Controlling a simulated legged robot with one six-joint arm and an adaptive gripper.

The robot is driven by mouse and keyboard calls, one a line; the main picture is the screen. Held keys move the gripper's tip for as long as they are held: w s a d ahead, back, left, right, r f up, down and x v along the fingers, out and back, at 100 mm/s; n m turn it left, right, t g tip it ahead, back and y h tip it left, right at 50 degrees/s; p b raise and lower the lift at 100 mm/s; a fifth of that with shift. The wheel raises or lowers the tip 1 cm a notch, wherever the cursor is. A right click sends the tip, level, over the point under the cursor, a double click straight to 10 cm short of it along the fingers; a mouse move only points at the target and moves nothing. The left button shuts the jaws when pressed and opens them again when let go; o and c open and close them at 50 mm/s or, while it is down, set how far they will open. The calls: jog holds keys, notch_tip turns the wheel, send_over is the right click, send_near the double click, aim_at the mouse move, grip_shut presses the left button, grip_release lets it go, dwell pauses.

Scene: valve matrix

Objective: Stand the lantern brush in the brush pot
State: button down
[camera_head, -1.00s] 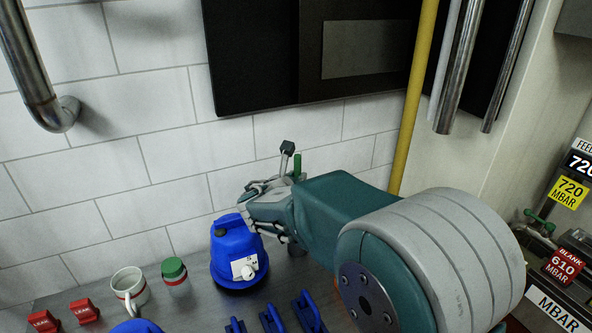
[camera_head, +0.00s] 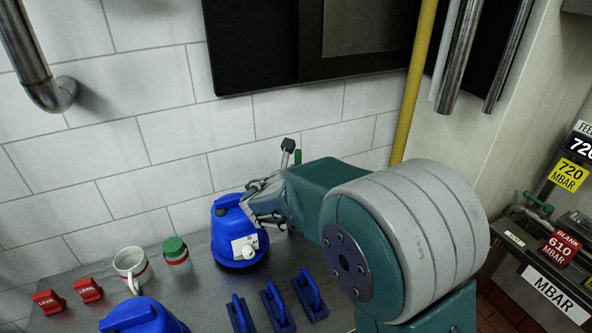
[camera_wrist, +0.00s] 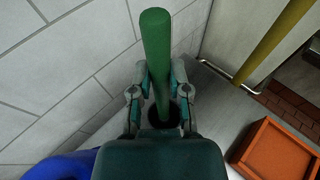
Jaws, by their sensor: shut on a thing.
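The lantern brush shows as a green handle (camera_wrist: 157,50), upright between the fingers of my gripper (camera_wrist: 160,85) in the wrist view. My gripper (camera_head: 264,205) is shut on it. In the head view only a short green piece of the brush (camera_head: 298,157) shows behind my arm. Below the handle in the wrist view is a dark round shape (camera_wrist: 186,117); I cannot tell whether it is the brush's head or the brush pot's opening. I cannot clearly make out the brush pot in the head view, where my arm covers part of the bench.
A blue container (camera_head: 236,232) with a white label stands beside my gripper. A white mug (camera_head: 130,266), a green-lidded jar (camera_head: 176,254), red blocks (camera_head: 88,290), another blue container (camera_head: 143,318) and blue-handled tools (camera_head: 277,305) stand nearby. An orange tray (camera_wrist: 240,150) lies right in the wrist view.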

jog(key=c, duration=0.5)
grip_release()
jog(key=shift+s+a, duration=0.1)
jog(key=v, duration=1.1)
jog(key=shift+s+a, duration=0.2)
jog(key=shift+s, duration=0.1)
